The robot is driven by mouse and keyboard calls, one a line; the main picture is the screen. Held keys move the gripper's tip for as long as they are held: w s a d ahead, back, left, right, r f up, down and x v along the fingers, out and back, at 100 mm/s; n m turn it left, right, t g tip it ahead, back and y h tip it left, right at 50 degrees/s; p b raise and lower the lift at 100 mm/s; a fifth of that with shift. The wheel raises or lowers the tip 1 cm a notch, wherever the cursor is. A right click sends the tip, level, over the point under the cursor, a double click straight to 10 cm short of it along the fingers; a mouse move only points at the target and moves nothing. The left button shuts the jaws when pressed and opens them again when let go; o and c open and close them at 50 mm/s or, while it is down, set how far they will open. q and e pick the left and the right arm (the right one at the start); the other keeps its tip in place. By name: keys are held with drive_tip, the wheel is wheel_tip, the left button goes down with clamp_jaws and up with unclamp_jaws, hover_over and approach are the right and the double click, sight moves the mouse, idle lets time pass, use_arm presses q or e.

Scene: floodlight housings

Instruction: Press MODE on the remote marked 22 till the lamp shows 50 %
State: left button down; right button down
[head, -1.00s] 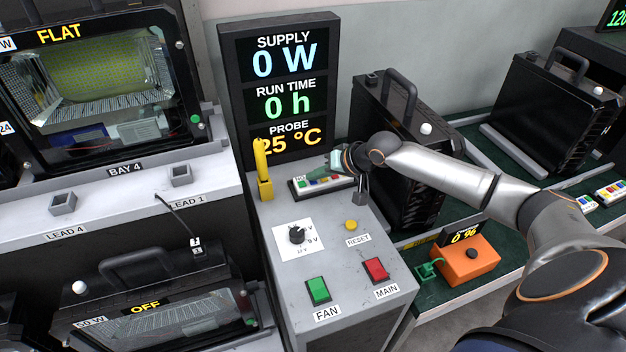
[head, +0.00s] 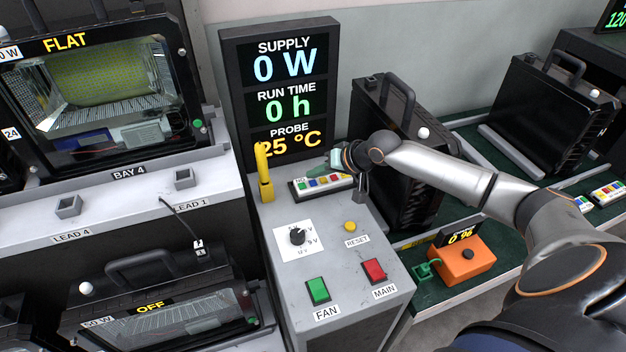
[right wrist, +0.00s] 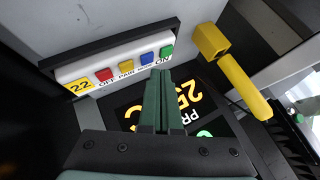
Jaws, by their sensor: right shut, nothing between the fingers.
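The remote marked 22 (right wrist: 112,66) lies in its dark holder on the grey console; it also shows in the head view (head: 341,184). Its row of buttons is red, yellow, blue and green. The blue button (right wrist: 146,58) has a label that seems to read MODE, and the green button (right wrist: 166,51) reads ON. My right gripper (right wrist: 162,80) is shut and empty, its tips just short of the green and blue buttons in the wrist view; it also shows over the remote (head: 322,164). Contact cannot be told. A 50 W floodlight (head: 165,312) reads OFF. My left gripper is out of view.
A yellow probe (head: 264,175) stands upright by the remote's left end. A display panel (head: 230,90) rises behind. The console also carries a dial (head: 297,236), a RESET button (head: 350,226), and FAN (head: 318,290) and MAIN (head: 374,270) switches. An orange box (head: 465,262) sits to the right.

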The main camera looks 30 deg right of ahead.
sight(316, 186)
wheel_tip(316, 186, up, 3)
drive_tip(key=p, duration=0.3)
drive_tip(key=shift+r, duration=1)
